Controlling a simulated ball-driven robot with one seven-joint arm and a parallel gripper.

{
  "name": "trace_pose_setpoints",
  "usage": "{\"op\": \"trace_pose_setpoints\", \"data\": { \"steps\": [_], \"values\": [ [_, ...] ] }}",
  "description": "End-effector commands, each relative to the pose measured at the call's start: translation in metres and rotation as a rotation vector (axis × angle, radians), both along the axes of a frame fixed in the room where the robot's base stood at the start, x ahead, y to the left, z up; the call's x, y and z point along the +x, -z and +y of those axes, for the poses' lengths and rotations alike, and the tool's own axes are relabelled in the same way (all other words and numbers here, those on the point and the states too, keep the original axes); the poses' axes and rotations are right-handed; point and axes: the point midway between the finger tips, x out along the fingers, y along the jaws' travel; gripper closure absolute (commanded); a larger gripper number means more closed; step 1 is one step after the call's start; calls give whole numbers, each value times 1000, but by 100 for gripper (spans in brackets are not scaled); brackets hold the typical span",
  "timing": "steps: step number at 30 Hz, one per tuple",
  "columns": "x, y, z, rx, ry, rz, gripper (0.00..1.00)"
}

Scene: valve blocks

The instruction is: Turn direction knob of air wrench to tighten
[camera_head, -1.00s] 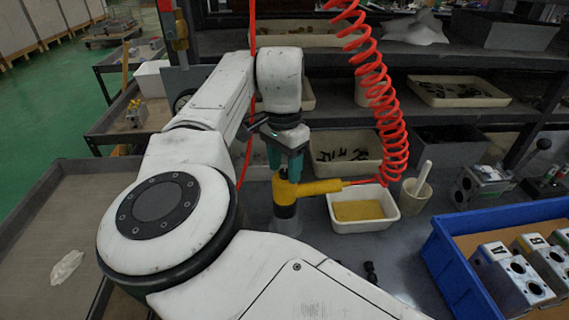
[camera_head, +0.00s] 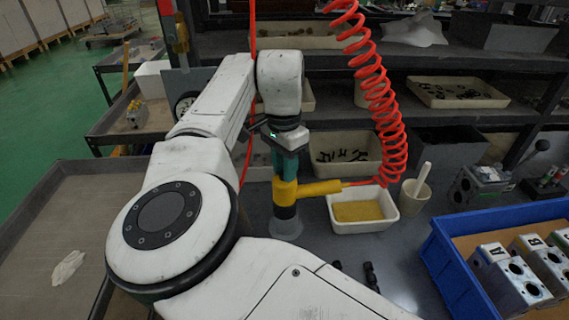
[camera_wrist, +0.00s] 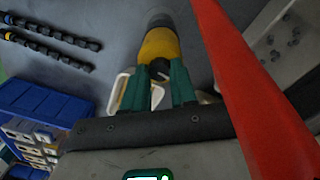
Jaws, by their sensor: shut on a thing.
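The yellow air wrench (camera_head: 318,188) stands upright on the grey bench with its handle pointing right, where the red coiled hose runs up from it. It also shows in the wrist view (camera_wrist: 160,45). My gripper (camera_head: 286,172) points straight down at the top of the wrench. In the wrist view, its teal fingers (camera_wrist: 159,76) are on both sides of the dark direction knob (camera_wrist: 160,68) and shut on it. The fingers hide much of the knob, so its exact angle cannot be told.
A white tray (camera_head: 391,220) with yellow contents and a pale cup (camera_head: 416,196) stand right of the wrench. A blue crate (camera_head: 440,262) with valve blocks is at the right. Dark bolts (camera_head: 371,276) lie in front. The red hose (camera_wrist: 255,90) passes close to my wrist.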

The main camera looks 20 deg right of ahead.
Motion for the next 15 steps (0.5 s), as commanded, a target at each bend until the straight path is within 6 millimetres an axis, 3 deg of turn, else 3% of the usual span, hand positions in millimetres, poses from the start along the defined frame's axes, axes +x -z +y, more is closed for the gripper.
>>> {"op": "trace_pose_setpoints", "data": {
  "steps": [15],
  "values": [
    [0, -3, -1, -4, 418, 1, 100]
  ]
}}
